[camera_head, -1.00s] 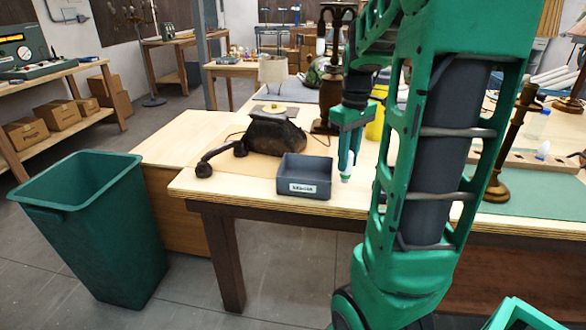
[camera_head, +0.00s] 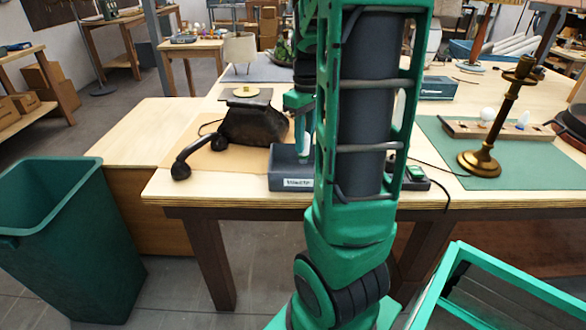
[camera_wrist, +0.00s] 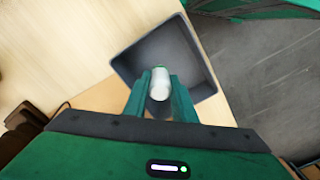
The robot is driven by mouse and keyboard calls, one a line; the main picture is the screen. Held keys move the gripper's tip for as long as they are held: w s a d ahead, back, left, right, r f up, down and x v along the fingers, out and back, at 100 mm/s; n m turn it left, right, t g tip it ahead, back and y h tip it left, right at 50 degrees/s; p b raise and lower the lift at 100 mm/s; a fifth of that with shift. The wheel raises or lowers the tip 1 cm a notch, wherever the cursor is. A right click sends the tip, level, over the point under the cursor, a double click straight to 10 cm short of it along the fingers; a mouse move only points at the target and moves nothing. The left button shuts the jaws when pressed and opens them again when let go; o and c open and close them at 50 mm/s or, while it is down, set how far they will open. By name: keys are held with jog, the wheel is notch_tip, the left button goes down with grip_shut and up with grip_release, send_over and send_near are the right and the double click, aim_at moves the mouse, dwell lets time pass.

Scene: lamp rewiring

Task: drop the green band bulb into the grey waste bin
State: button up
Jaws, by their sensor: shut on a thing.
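The green band bulb (camera_wrist: 160,84) is a white bulb with green at its far end in the wrist view. My gripper (camera_wrist: 160,92) is shut on it, one finger on each side. The grey waste bin (camera_wrist: 131,68) is a small open box below, and the bulb shows over its inside. In the head view the bin (camera_head: 290,184) stands at the table's front edge with a white label. My gripper (camera_head: 304,148) hangs over it there, partly hidden behind my arm.
A large green bin (camera_head: 70,235) stands on the floor at left.

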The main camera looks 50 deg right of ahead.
jog(key=shift+f, duration=1.15)
jog(key=shift+s, duration=0.1)
jog(key=o, duration=1.1)
notch_tip(320, 180, up, 11)
jog(key=shift+f, duration=0.15)
jog(key=s+a+f+m, duration=0.2)
jog(key=s+a+f, duration=0.1)
jog(key=s+a, duration=0.1)
jog(key=s+a+f+m, duration=0.2)
jog(key=s+a+f, duration=0.1)
jog(key=s+a, duration=0.2)
jog(key=s+a+f+m, duration=0.2)
jog(key=s+a+f, duration=0.1)
jog(key=a, duration=0.4)
jog(key=shift+s+a, duration=0.25)
jog(key=shift+s, duration=0.65)
